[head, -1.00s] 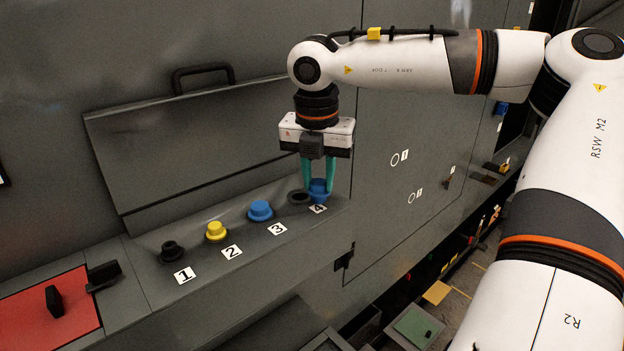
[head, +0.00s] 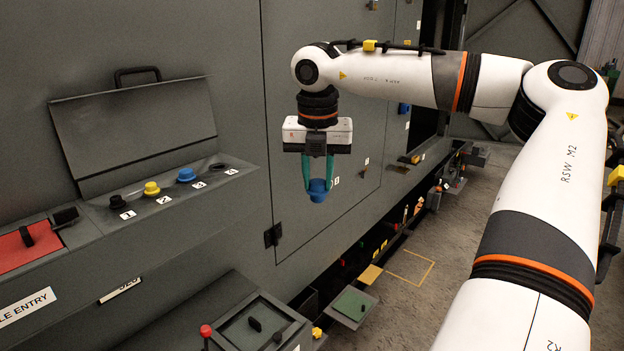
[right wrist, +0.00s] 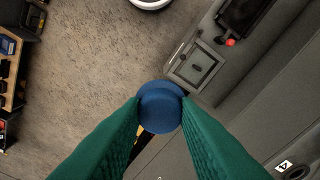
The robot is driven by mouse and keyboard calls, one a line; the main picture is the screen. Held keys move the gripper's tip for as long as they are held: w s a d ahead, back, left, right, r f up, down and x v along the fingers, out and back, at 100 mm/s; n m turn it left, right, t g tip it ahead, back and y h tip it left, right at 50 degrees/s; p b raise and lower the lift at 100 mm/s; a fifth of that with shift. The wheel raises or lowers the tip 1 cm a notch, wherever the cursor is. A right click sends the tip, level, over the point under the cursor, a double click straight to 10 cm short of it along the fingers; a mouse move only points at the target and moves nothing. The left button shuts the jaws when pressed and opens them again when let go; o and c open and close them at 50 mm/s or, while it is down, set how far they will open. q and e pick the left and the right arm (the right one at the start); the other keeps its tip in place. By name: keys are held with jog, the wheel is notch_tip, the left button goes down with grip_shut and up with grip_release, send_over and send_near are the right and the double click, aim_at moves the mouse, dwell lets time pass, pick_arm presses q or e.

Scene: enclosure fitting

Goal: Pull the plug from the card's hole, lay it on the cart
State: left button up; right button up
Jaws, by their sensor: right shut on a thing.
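My right gripper (head: 318,188) is shut on a blue plug (head: 318,192), held in the air in front of the grey enclosure, clear of the sloped panel. In the right wrist view the blue plug (right wrist: 160,106) sits between the green fingertips, with floor and enclosure far below. The panel's hole by card 4 (head: 219,167) is an empty dark ring. My left gripper is not in view. No cart can be made out for certain.
A tan-topped surface with dark items (right wrist: 10,75) shows at the right wrist view's left edge; I cannot tell whether it is the cart. A box with a red knob (head: 206,331) stands low in front. The floor (head: 440,260) right of the enclosure is largely open.

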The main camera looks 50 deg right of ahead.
aim_at(320, 181)
jog(key=shift+s+r, duration=0.15)
jog(key=shift+s, duration=0.15)
jog(key=shift+s+r, duration=0.1)
jog(key=shift+r, duration=0.15)
jog(key=shift+w+d+r+p, duration=0.1)
jog(key=shift+w+r+p, duration=0.1)
jog(key=shift+r+p, duration=1.05)
notch_tip(320, 181, up, 2)
jog(key=shift+s+r+p, duration=0.1)
jog(key=shift+p, duration=0.65)
jog(key=shift+r+p, duration=0.5)
jog(key=shift+r, duration=0.2)
